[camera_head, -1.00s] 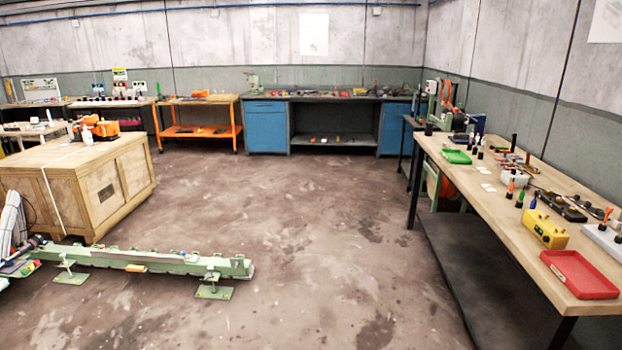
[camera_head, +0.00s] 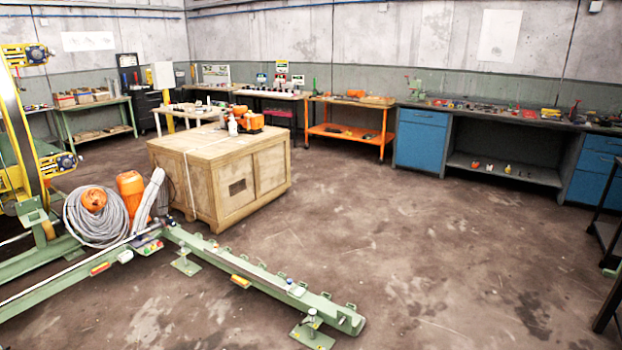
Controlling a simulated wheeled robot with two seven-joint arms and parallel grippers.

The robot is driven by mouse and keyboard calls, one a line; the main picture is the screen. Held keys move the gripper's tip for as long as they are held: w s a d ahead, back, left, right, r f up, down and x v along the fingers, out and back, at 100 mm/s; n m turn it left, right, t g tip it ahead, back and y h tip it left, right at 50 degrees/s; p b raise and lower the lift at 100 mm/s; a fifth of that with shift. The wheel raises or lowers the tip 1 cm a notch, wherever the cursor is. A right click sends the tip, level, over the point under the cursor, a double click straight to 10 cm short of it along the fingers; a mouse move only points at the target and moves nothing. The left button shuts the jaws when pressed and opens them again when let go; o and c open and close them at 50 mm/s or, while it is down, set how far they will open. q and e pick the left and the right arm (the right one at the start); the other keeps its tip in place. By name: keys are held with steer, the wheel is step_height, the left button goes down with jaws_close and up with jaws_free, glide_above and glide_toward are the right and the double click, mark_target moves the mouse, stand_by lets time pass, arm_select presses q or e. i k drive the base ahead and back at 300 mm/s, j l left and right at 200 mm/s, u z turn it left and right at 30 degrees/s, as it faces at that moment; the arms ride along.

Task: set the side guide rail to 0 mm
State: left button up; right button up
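A long green machine frame (camera_head: 215,255) lies low on the floor, running from the left edge to the lower middle, with feet on flat green plates. Its nearer end carries several small brackets. A yellow and green upright machine part (camera_head: 35,130) with dark round fittings stands at the far left, partly cut off by the picture edge. I cannot tell which part is the side guide rail, and no millimetre scale is readable. Neither of my grippers is in view.
A wooden crate (camera_head: 222,178) stands behind the green frame. A coiled grey hose (camera_head: 97,215) and an orange cylinder (camera_head: 132,188) sit beside the frame. An orange trolley (camera_head: 347,130) and a blue-drawered workbench (camera_head: 421,143) line the back wall. The floor at centre right is clear.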

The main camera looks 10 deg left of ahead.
mark_target(281, 289)
steer(key=i+j+u, duration=0.35)
steer(key=i, duration=0.15)
steer(key=i+j+u, duration=0.1)
steer(key=i+u, duration=0.25)
steer(key=i, duration=0.2)
steer(key=i+u, duration=0.2)
steer(key=i, duration=1.1)
